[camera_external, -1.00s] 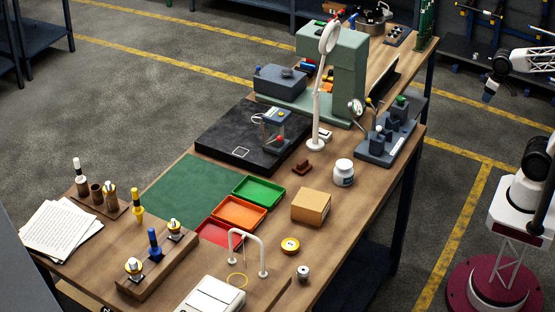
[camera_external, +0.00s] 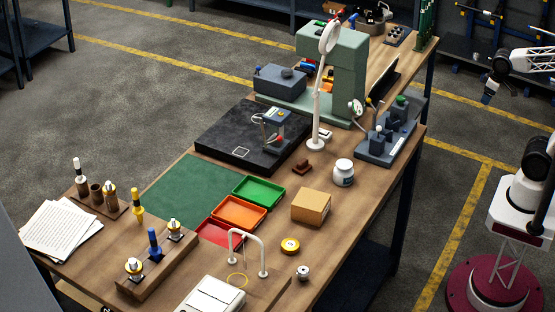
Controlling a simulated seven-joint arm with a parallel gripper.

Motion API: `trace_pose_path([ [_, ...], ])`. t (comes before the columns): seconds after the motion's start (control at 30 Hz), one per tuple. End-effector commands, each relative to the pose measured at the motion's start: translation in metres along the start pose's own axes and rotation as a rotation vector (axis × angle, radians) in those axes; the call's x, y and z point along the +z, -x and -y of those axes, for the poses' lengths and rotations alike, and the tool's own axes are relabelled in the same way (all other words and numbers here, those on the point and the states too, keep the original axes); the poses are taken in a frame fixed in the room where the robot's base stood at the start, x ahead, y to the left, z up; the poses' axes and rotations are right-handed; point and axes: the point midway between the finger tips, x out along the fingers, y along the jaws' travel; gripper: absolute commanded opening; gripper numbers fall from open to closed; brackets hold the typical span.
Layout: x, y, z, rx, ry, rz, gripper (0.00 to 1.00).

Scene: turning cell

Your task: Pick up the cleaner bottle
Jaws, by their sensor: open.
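A small white container (camera_external: 343,173) with a dark label and a white cap stands upright on the wooden bench, behind the cardboard box. It is the most bottle-like thing there, but I cannot read its label or tell for sure that it is the cleaner bottle. My gripper (camera_external: 487,97) hangs at the upper right, beyond the bench's right edge and well away from the container. It is open, with nothing seen in it, and small in the picture.
The wooden bench (camera_external: 330,227) carries a cardboard box (camera_external: 311,207), green (camera_external: 258,191) and orange (camera_external: 239,212) trays, and a white lamp (camera_external: 316,120). A grey fixture (camera_external: 385,145) stands behind the container. Bare wood lies right of the container. Open floor separates bench and arm base.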

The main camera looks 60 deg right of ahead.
Motion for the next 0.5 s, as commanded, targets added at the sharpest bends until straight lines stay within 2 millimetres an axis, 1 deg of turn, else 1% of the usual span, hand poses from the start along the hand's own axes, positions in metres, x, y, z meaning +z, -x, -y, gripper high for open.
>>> trace_pose_path([
  [0.03,0.0000,0.0000,0.0000,0.000,0.000,0.000,0.93],
  [0.07,0.0000,0.0000,0.0000,0.000,0.000,0.000,0.98],
  [0.1,0.0000,0.0000,0.0000,0.000,0.000,0.000,1.00],
  [0.37,-0.0009,-0.0002,0.0003,0.002,0.005,0.000,1.00],
  [0.5,-0.0070,-0.0018,0.0017,0.016,0.038,0.003,1.00],
])
